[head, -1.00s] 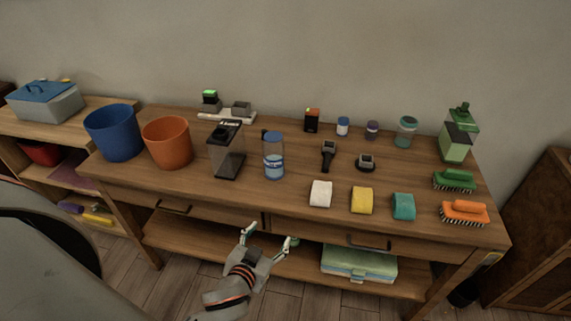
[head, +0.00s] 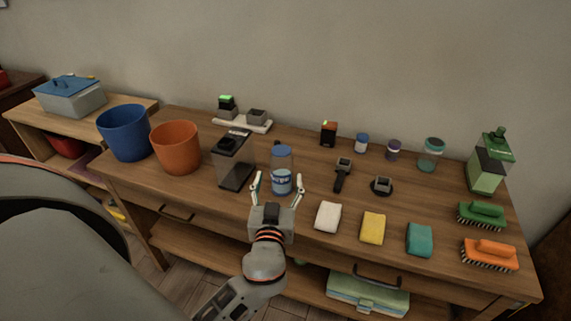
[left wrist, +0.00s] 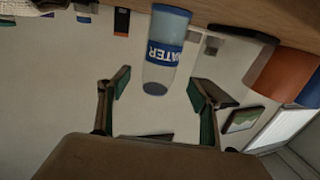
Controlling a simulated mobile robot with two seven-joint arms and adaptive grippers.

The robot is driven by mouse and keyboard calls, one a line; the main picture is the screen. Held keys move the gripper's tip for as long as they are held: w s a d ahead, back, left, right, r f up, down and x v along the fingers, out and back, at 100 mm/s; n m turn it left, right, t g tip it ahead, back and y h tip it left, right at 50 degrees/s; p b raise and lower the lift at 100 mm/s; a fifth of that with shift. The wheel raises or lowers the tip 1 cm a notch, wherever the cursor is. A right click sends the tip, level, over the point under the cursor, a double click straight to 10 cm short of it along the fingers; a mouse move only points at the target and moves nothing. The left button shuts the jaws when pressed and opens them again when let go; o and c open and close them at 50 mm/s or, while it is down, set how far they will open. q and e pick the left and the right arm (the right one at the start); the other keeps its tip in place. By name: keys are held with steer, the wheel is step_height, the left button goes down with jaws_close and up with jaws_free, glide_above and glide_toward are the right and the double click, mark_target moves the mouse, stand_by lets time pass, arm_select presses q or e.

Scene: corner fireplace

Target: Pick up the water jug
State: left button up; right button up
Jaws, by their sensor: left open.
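The water jug (head: 281,168) is a clear bottle with a blue cap and a blue label, standing upright near the front middle of the wooden table. In the left wrist view the jug (left wrist: 164,52) appears upside down with its WATER label showing. My left gripper (head: 277,184) is open in front of the jug, one finger to each side of it in the picture. In the left wrist view the open fingers (left wrist: 159,80) flank the jug's cap end. I cannot tell how deep the jug is between them; no contact shows. My right gripper is not in view.
The table's front edge lies below my arm.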

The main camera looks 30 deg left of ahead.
mark_target(282, 162)
arm_select(q)
steer(key=shift+w+a+r, duration=0.2)
steer(key=shift+w+a, duration=0.1)
steer(key=shift+w, duration=0.1)
steer(key=shift+w+a+r, duration=0.15)
steer(key=shift+w, duration=0.1)
steer(key=shift+w+a+p, duration=0.3)
steer(key=shift+w+p, duration=0.1)
steer(key=shift+w, duration=0.2)
steer(key=p+x, duration=0.1)
steer(key=x, duration=0.3)
steer(key=shift+w, duration=0.2)
steer(key=shift+w+a, duration=0.1)
steer(key=shift+w, duration=0.1)
steer(key=c, duration=1.4)
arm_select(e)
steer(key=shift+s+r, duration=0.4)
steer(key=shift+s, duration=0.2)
